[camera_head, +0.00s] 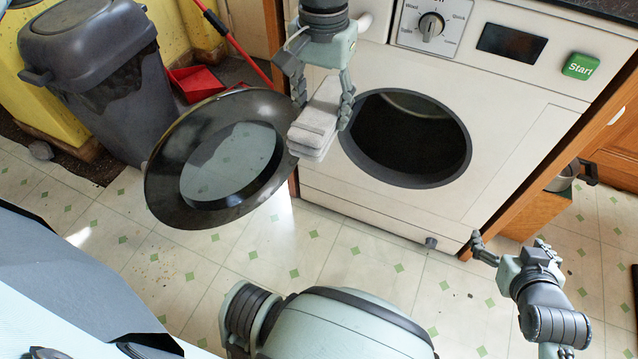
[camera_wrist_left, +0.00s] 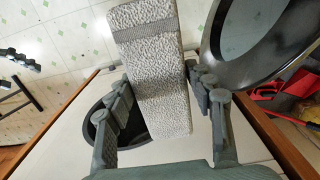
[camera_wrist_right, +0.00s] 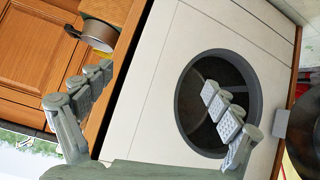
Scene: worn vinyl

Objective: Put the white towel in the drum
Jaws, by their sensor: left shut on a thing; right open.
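The white towel (camera_head: 316,124) is a folded, light grey-white block with a darker band, seen close in the left wrist view (camera_wrist_left: 150,60). My left gripper (camera_head: 322,95) is shut on it and holds it in the air, just left of the drum opening. The drum (camera_head: 405,140) is a dark round hole in the front of the white washing machine (camera_head: 505,150). The round door (camera_head: 165,190) with its glass window stands swung open to the left. My right gripper (camera_head: 508,248) is open and empty at the lower right, apart from the machine; the drum also shows in the right wrist view (camera_wrist_right: 212,90).
A dark grey bin (camera_head: 110,90) stands at the upper left beside a red dustpan (camera_head: 202,82). The tiled floor (camera_head: 300,250) before the machine is mostly clear.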

